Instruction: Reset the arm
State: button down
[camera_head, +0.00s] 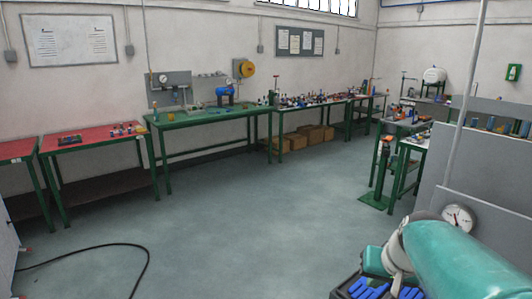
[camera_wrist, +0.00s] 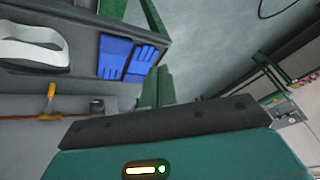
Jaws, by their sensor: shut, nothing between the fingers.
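My teal arm (camera_head: 465,262) reaches in from the lower right of the head view, bent at a pale joint. The end of the arm does not show there. In the wrist view, my gripper (camera_wrist: 156,84) has its two green fingers close together above a dark bar, shut and empty. Blue gloves (camera_wrist: 115,57) lie in a dark tray (camera_wrist: 92,84) left of the fingers, apart from them. The gloves also show in the head view (camera_head: 366,291), in a black tray beside the arm.
A grey panel with a round gauge (camera_head: 458,218) stands close behind my arm. Green workbenches (camera_head: 205,119) line the back wall, and a red-topped table (camera_head: 90,140) stands left. A black hose (camera_head: 95,245) lies on the floor. The middle floor is clear.

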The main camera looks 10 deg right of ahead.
jog(key=s+a+n, duration=0.2)
jog(key=s+a, duration=0.3)
jog(key=a, duration=0.3)
jog(key=s+a+n, duration=0.2)
jog(key=s+a, duration=0.3)
jog(key=a, duration=0.3)
jog(key=shift+r+n, duration=0.4)
jog(key=shift+d, duration=0.25)
